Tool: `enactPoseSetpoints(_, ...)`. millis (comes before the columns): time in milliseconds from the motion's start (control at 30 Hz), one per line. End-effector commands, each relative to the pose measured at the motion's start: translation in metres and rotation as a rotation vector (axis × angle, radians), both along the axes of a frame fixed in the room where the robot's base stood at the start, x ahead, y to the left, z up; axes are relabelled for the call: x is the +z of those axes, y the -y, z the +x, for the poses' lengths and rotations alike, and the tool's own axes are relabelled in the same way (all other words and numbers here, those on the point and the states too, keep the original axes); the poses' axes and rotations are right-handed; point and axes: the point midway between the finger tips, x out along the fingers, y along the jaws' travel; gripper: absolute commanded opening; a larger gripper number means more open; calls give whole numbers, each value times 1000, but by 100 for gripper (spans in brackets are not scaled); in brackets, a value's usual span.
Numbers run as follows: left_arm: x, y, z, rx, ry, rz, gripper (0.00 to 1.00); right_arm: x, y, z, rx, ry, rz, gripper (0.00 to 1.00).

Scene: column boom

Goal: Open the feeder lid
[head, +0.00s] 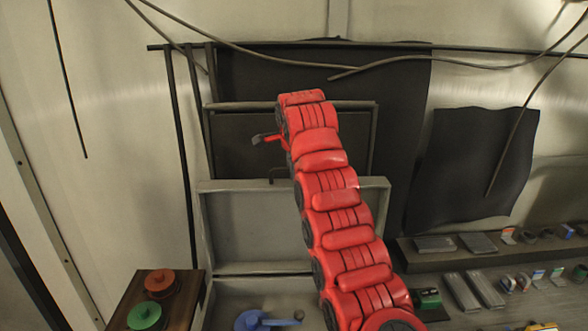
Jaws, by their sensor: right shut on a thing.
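The feeder (245,222) is a grey box-like housing in the middle of the head view. A dark panel with a grey frame, which looks like its lid (237,140), stands raised behind it. My red right arm crosses in front and hides part of both. My right gripper (264,138) shows as a small dark shape left of the arm's far end, in front of the panel. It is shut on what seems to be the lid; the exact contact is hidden. A small dark hook-like handle (278,173) shows below. My left gripper is out of view.
A brown board with a red round knob (160,281) and a green one (145,314) stands lower left. A blue round part (252,320) lies at the bottom. Shelves with metal blocks (434,244) and small items are at right. Cables (450,62) hang above.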

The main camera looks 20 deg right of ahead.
Motion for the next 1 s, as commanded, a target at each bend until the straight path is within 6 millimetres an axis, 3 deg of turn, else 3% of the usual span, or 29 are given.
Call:
enactPoseSetpoints(67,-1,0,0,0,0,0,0,-7,-2,-1,3,-15,2,0)
enactPoseSetpoints(100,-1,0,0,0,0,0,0,-7,-2,-1,3,-16,2,16)
enactPoseSetpoints(267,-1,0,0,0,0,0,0,-6,-2,-1,3,-13,2,44)
enactPoseSetpoints(833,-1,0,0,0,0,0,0,-4,-1,-1,2,-10,2,44)
enactPoseSetpoints(1000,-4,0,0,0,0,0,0,13,8,-9,-1,-3,0,44)
